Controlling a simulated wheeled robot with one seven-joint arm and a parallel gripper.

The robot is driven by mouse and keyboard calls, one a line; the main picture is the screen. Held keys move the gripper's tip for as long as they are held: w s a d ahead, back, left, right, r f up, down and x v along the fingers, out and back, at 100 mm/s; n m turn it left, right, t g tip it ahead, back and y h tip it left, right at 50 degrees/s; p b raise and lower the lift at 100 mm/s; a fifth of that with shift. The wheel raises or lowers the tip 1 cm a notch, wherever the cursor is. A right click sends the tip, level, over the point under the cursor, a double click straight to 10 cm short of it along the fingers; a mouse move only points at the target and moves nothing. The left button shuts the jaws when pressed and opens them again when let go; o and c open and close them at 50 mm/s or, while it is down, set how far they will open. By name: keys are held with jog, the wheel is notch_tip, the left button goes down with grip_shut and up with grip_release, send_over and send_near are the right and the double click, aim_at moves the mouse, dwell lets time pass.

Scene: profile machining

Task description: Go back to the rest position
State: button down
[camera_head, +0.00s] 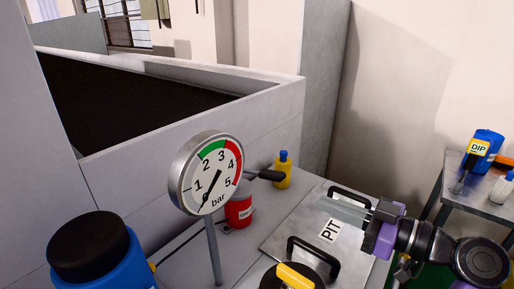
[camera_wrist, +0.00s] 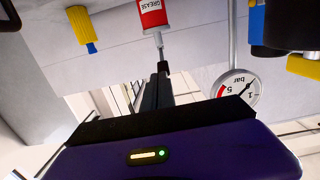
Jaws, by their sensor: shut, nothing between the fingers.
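My gripper (camera_head: 332,207) is at the right of the head view, held above the metal plate marked PIT (camera_head: 280,232), with its fingers pointing left. In the wrist view the dark fingers (camera_wrist: 163,70) are together with nothing between them. The purple gripper body fills the bottom of that view. My arm comes in from the lower right of the head view. No rest position is marked in either view.
A pressure gauge (camera_head: 206,172) on a post stands left of the plate, also in the wrist view (camera_wrist: 239,88). A red grease can (camera_head: 238,209) and yellow bottle (camera_head: 283,171) stand behind. A blue container (camera_head: 92,262) is front left. A side table (camera_head: 487,207) holds bottles at right.

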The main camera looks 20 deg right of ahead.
jog(key=w+d+r+m+t+h, duration=0.2)
jog(key=d+r+m+t+h, duration=0.1)
jog(key=d+m, duration=0.15)
jog(key=s+d+f+m+t+h+p, duration=0.15)
jog(key=s+d+f+m+h, duration=0.25)
jog(key=s+f+m+h, duration=0.5)
jog(key=s+a+f+n+g+p, duration=0.1)
jog(key=s+a+n, duration=0.1)
jog(key=s+a, duration=0.3)
jog(key=s+a+f+n+g+y+p, duration=0.1)
jog(key=s+a, duration=0.4)
jog(key=s, duration=0.8)
jog(key=s+a+f+n+g+p, duration=0.1)
jog(key=s+a+f+n+p, duration=0.1)
jog(key=s+a, duration=0.3)
jog(key=s+n, duration=0.1)
jog(key=s, duration=0.3)
jog(key=shift+s+g+y, duration=0.15)
jog(key=shift+g+y, duration=0.2)
jog(key=shift+y, duration=0.05)
jog(key=shift+s, duration=0.1)
